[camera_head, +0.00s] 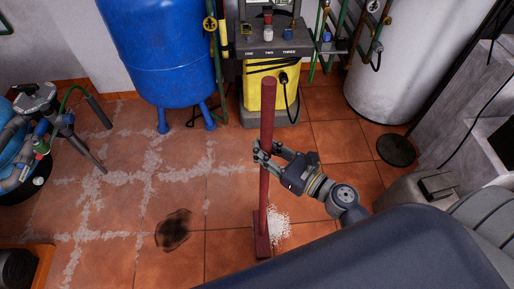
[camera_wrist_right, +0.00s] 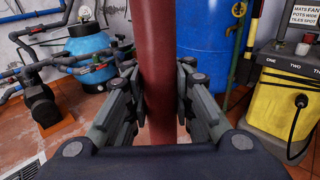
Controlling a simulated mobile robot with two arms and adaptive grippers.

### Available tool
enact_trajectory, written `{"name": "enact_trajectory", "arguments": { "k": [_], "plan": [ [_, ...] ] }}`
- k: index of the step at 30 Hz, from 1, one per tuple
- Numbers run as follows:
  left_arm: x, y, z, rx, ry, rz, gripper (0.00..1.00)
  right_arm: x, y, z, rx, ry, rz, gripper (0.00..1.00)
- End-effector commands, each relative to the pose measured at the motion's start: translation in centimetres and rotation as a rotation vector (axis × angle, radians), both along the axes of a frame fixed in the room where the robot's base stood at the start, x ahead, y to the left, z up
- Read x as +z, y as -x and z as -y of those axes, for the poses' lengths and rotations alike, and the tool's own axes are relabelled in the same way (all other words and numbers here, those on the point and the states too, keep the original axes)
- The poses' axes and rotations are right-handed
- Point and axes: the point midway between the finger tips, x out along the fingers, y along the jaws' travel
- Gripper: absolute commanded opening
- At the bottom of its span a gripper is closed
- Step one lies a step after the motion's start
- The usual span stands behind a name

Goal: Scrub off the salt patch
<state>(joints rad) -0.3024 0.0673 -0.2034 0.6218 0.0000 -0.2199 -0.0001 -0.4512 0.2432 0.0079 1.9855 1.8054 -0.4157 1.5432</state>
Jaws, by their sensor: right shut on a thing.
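My right gripper (camera_head: 266,152) is shut around the dark red handle (camera_head: 266,115) of a long scrubbing brush, which stands nearly upright. The handle also fills the middle of the right wrist view (camera_wrist_right: 161,70), between the fingers (camera_wrist_right: 160,100). The brush's dark red head (camera_head: 262,246) is down at the floor. The white, grainy salt patch (camera_head: 279,226) lies on the tiles just right of the head. The head may cover part of its left edge. My left gripper is not in view.
A dark stain (camera_head: 173,229) and pale streaks (camera_head: 145,178) mark the tiles to the left. A blue tank (camera_head: 165,50), a yellow machine (camera_head: 262,92) and a white tank (camera_head: 395,65) stand behind. A dark round disc (camera_head: 396,150) lies at right. The middle floor is open.

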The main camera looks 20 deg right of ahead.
Motion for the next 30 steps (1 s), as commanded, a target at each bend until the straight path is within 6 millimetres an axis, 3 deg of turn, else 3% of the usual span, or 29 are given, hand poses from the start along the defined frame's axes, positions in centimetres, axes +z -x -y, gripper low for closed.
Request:
{"name": "enact_trajectory", "arguments": {
  "k": [6,30],
  "plan": [
    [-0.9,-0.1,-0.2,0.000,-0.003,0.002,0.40,-0.1,0.5,1.8,0.000,0.002,0.005,0.00],
    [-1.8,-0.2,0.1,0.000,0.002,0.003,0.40,-0.4,1.6,5.7,-0.003,0.009,0.000,0.00]
  ]
}}
